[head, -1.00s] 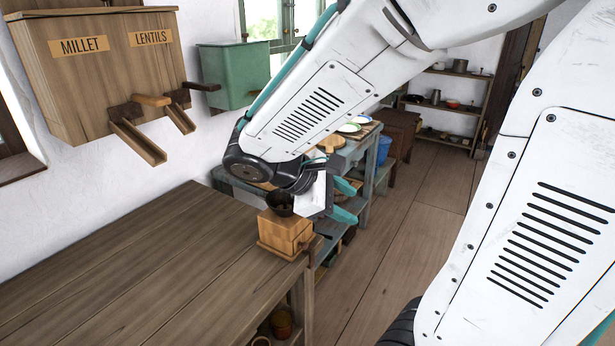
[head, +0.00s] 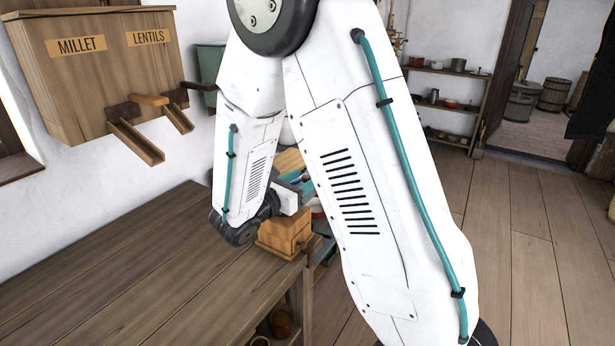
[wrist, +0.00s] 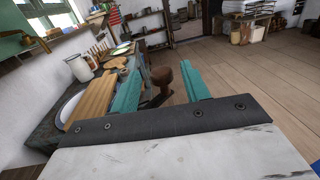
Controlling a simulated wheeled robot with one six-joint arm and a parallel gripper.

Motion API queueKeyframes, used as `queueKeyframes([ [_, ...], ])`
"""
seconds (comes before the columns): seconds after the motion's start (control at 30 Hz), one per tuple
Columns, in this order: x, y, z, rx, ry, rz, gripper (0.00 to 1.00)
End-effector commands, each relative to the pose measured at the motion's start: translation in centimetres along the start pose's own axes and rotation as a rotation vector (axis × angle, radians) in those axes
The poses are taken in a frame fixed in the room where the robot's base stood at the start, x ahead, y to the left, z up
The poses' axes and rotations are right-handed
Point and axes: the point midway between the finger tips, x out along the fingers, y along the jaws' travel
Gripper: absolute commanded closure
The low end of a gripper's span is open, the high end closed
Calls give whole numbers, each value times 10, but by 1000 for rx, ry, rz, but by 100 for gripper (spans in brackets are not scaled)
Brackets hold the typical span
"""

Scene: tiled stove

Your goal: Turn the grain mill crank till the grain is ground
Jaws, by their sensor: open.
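The grain mill (head: 284,233) is a light wooden box near the right end of the brown table; my arm covers its top in the head view. My gripper (head: 304,183) is beside the upper part of the mill, partly hidden by my arm. In the wrist view, my gripper (wrist: 158,70) has its two teal fingers spread apart. A brown wooden crank knob (wrist: 162,80) stands between them, nearer the left finger, with visible space to the right finger. Whether the left finger touches it I cannot tell. The grain is not visible.
The table (head: 130,270) is bare left of the mill. Millet and lentil dispensers (head: 100,75) hang on the wall. A cutting board (wrist: 93,101) lies on a bench past the fingers, by a white jar (wrist: 79,68). Open floor (head: 520,240) lies right.

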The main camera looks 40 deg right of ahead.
Motion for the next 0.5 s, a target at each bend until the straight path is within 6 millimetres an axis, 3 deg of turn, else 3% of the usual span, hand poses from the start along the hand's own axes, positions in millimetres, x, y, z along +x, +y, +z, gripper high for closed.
queueKeyframes([
  [0.2, 24, -1, 0, 0, 0, -2, 54],
  [0.5, 27, 0, 0, 1, 0, 0, 54],
])
